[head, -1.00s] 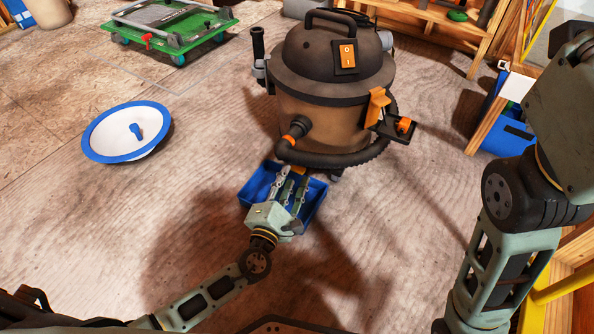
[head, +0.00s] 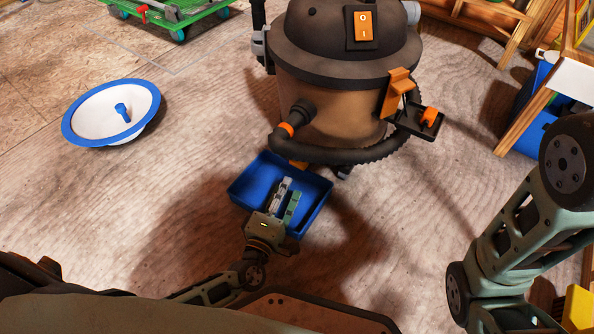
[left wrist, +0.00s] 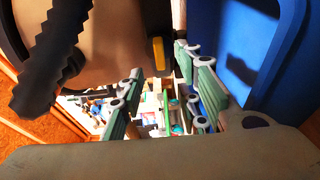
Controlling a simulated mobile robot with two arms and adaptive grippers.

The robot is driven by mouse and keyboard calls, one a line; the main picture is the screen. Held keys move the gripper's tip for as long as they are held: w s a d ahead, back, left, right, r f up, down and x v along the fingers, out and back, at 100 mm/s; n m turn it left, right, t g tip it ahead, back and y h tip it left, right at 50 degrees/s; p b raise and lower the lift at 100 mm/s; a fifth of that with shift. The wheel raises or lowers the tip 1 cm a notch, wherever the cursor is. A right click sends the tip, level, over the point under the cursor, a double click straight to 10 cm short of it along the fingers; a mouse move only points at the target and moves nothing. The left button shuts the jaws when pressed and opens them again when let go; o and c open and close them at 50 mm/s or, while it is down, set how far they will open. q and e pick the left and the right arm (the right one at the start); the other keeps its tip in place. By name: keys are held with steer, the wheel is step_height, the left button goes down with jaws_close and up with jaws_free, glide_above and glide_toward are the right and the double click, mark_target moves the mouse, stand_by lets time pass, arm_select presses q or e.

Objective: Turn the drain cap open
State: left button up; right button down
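The shop vacuum (head: 330,105) stands on the floor, with a brown drum and dark lid. A small orange part (head: 298,164) low on its front, apparently the drain cap, is mostly hidden by the black hose; a yellow-orange piece (left wrist: 158,52) shows beyond the fingers in the left wrist view. A blue tray (head: 244,184) lies on the floor in front of the vacuum. My left gripper (head: 285,196) is over the tray, pointing toward the vacuum. Its fingers are apart and empty in the left wrist view (left wrist: 157,64). They do not appear to touch the cap. My right gripper is out of view.
A black hose (head: 335,155) curves around the vacuum's base. A white dish with a blue rim (head: 73,131) lies on the floor to the left. A green cart (head: 178,22) is at the back left. A blue bin (head: 530,110) and wooden framing are at the right.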

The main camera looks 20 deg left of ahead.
mark_target(297, 167)
arm_select(q)
steer(key=w+b, duration=0.1)
steer(key=w, duration=0.1)
steer(key=w+b, duration=0.1)
steer(key=w, duration=0.1)
steer(key=w+b, duration=0.1)
steer(key=w, duration=0.2)
steer(key=shift+d+b, duration=0.25)
steer(key=shift+b, duration=0.05)
steer(key=shift+w, duration=0.4)
steer(key=shift+c, duration=0.3)
jaws_close()
